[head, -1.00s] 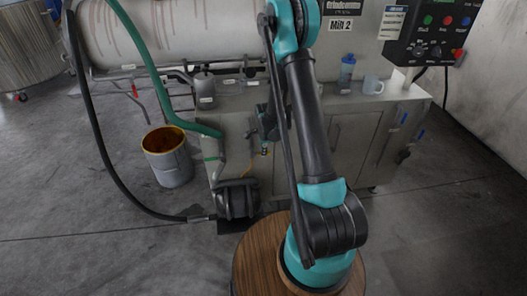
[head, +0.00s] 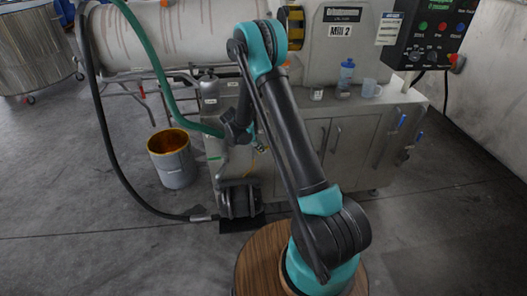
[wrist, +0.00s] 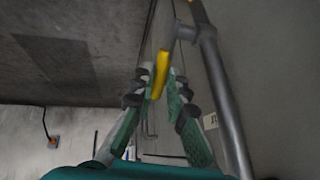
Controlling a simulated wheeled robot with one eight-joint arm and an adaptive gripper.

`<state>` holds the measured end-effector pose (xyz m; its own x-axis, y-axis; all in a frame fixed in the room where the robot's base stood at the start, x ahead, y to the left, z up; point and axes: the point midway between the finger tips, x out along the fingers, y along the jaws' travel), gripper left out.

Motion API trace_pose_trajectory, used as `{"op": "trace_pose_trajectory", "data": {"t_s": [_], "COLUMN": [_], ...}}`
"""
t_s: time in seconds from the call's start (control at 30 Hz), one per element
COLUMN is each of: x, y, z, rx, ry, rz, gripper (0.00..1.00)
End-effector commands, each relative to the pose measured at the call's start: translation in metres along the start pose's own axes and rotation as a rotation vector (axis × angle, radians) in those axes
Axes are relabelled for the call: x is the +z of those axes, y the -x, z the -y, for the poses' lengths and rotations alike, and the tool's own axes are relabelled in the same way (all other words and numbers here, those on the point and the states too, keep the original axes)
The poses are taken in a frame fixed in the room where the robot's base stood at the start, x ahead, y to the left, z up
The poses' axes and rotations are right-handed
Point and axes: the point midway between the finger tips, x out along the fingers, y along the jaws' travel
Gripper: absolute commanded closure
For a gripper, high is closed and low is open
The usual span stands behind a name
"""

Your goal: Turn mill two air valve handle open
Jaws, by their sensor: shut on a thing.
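The yellow valve handle (wrist: 160,72) shows in the wrist view as a short bar beside a grey pipe (wrist: 224,90). My gripper (wrist: 158,88) has its green-padded fingers on either side of the handle and is shut on it near the fingertips. In the head view my wrist is at the left front of the machine labelled Mill 2 (head: 342,29). There my own arm hides the handle and the fingertips, so the handle's angle is hard to judge.
A green hose (head: 160,75) and a black hose (head: 98,130) hang just left of my wrist. An open bucket (head: 172,160) stands on the floor at left. A control panel (head: 437,32) is at upper right.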

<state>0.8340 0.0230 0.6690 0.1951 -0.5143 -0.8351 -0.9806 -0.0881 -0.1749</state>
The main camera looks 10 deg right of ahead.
Motion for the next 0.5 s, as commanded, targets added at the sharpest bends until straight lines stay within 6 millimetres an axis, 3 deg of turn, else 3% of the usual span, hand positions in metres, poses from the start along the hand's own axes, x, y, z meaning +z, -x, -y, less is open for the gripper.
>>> {"op": "trace_pose_trajectory", "data": {"t_s": [0.5], "x": [0.019], "y": [0.019], "z": [0.004], "rx": [-0.010], "ry": [0.096], "rz": [-0.483], "gripper": [1.00]}}
